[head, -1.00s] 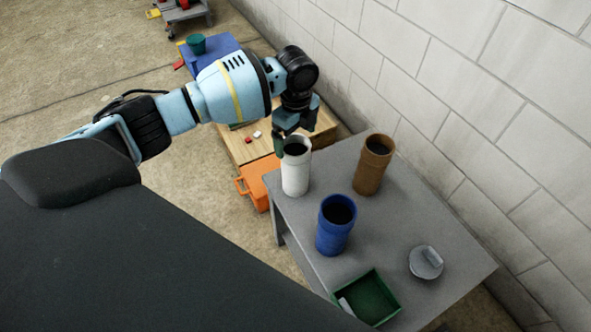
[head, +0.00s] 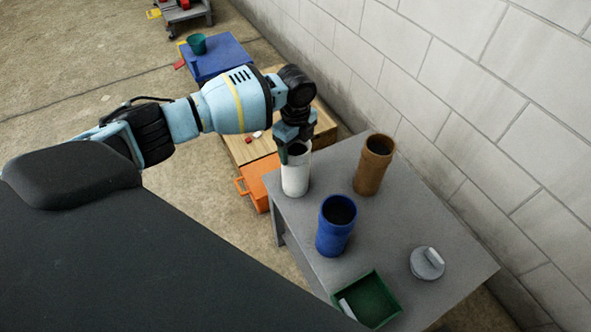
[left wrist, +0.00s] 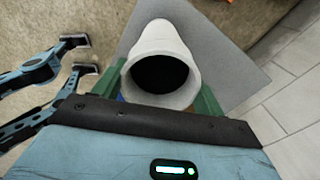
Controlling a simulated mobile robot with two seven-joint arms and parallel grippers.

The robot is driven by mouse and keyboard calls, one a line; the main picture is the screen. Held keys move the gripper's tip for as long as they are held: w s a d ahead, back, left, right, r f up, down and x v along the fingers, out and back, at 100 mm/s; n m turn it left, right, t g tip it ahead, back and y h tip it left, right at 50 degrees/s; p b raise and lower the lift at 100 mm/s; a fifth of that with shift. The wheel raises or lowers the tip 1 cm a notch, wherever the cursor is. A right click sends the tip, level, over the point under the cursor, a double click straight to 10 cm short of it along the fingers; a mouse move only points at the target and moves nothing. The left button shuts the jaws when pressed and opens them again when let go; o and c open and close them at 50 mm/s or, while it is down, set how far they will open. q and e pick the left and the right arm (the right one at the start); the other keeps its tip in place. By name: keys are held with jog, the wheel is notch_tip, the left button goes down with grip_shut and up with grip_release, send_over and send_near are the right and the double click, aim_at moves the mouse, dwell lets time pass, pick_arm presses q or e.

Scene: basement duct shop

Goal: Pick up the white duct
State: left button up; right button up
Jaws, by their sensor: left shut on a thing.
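The white duct (head: 296,180) stands upright on the left part of the grey table (head: 430,215), its dark open top facing up. My left gripper (head: 294,148) comes down on it from above, with its fingers around the upper part of the duct. In the left wrist view the white duct (left wrist: 160,55) sits between the two green fingers (left wrist: 158,92), and I look into its dark opening. The left gripper is shut on the duct. The duct appears to be still on the table.
A blue duct (head: 336,228) and a brown duct (head: 373,165) stand close by on the table. A green tray (head: 392,306) and a grey lid-like piece (head: 426,264) lie nearer the front. An orange crate (head: 259,186) is beside the table, and a block wall (head: 470,95) runs along the right.

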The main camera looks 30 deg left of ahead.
pick_arm(q)
jog(key=c, duration=0.5)
jog(key=shift+r, duration=0.15)
jog(key=shift+c, duration=0.2)
